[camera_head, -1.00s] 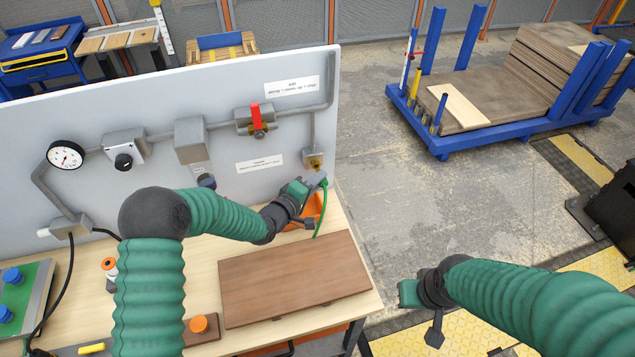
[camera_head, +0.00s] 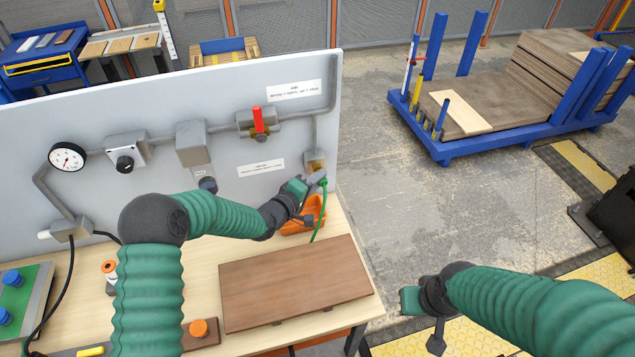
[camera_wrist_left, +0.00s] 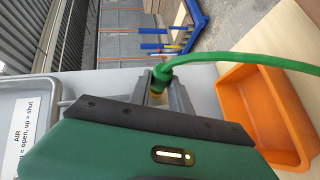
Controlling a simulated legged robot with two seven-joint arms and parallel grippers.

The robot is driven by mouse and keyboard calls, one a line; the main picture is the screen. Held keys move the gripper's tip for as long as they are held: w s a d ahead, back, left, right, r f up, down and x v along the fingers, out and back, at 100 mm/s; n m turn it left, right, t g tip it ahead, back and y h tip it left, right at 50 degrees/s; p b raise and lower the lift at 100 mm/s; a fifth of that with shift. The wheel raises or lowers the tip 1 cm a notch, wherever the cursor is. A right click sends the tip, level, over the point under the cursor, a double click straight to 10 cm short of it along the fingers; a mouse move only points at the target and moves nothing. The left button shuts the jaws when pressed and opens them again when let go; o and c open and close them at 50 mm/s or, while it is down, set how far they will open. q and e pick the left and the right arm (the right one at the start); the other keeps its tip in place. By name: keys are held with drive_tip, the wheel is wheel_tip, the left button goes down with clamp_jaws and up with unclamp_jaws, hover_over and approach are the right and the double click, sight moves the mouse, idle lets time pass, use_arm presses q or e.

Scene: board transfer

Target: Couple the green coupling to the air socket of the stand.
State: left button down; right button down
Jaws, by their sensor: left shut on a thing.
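My left gripper (camera_head: 318,181) is shut on the green coupling (camera_wrist_left: 161,74), with one finger on each side of it in the left wrist view. A green hose (camera_wrist_left: 235,60) runs from the coupling and hangs down in the head view. The air socket (camera_head: 315,160) is a small metal fitting at the lower end of the pipe, near the right edge of the grey stand (camera_head: 225,90). The gripper is just below and very close to the socket; whether coupling and socket touch cannot be told. My right gripper (camera_head: 409,299) is off the table's right side; its jaws do not show clearly.
An orange bin (camera_wrist_left: 240,90) stands on the table below my left gripper. A brown board (camera_head: 295,285) lies flat at the table's front right. A red-handled valve (camera_head: 258,120) sits on the pipe. A blue cart (camera_head: 460,150) with boards stands on the floor at the right.

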use_arm(q)
drive_tip(key=shift+w+a+r, duration=0.1)
drive_tip(key=shift+w, duration=0.2)
drive_tip(key=c, duration=1.1)
unclamp_jaws()
drive_tip(key=b+v, duration=0.2)
drive_tip(key=v, duration=1.4)
drive_tip(key=shift+s+a, duration=0.25)
drive_tip(key=shift+s, duration=0.1)
